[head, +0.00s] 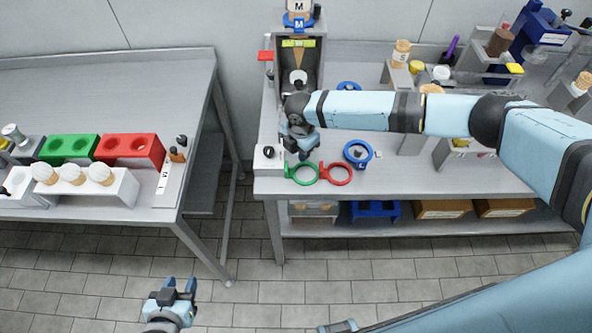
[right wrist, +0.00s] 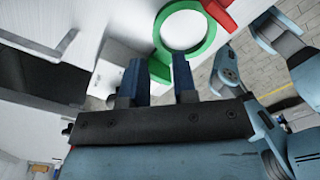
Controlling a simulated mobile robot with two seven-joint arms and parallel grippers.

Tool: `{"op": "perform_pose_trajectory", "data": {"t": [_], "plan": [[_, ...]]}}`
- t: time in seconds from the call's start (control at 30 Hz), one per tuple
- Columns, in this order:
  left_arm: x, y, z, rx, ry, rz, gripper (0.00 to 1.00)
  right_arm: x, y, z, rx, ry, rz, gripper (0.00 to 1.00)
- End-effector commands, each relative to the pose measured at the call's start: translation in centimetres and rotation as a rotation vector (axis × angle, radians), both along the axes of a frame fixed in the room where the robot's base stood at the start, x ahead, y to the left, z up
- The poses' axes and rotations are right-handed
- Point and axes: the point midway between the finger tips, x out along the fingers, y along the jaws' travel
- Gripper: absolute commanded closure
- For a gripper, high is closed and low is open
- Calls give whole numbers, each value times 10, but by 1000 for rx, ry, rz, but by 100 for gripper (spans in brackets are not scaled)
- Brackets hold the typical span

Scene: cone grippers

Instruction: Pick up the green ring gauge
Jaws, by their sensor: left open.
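The green ring gauge (head: 305,184) lies flat near the front left corner of the right-hand table, beside a red ring gauge (head: 337,184). In the right wrist view the green ring (right wrist: 160,35) shows just beyond my fingertips. My right gripper (head: 302,155) is over the table, just behind the green ring in the head view. In the right wrist view its two fingers (right wrist: 158,68) stand apart with nothing clearly held between them. My left gripper (head: 180,287) is open and empty over the floor, low in the head view.
A blue ring gauge (head: 358,164) lies behind the red one. A white box with a black knob (head: 268,160) stands left of the green ring. A cone holder machine (head: 302,70) stands behind my right gripper. The left table (head: 110,80) holds cones and coloured blocks.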

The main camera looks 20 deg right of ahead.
Motion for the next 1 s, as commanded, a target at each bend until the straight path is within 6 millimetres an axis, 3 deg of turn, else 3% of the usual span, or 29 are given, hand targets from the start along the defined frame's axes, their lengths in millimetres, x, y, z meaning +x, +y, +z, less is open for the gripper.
{"op": "perform_pose_trajectory", "data": {"t": [0.23, 0.5, 0.77, 0.8, 0.9, 1.0], "plan": [[-1, 0, 5, 2, 3, -1, 57, 0, 3, -18, -1, 0, 1, 74], [-3, 2, 12, 3, 3, 2, 57, 0, 6, -56, 0, 1, -1, 74], [-3, 2, 11, 3, 3, 3, 57, 0, 6, -61, 0, -1, 0, 74], [-3, 1, 11, 2, 4, 4, 57, 0, 6, -60, 0, -1, 0, 76], [-3, 1, 11, 2, 4, 4, 57, 0, 6, -60, 0, -1, -1, 99], [-3, 1, 11, 2, 4, 4, 57, 0, 6, -60, 0, -1, -1, 100]]}}
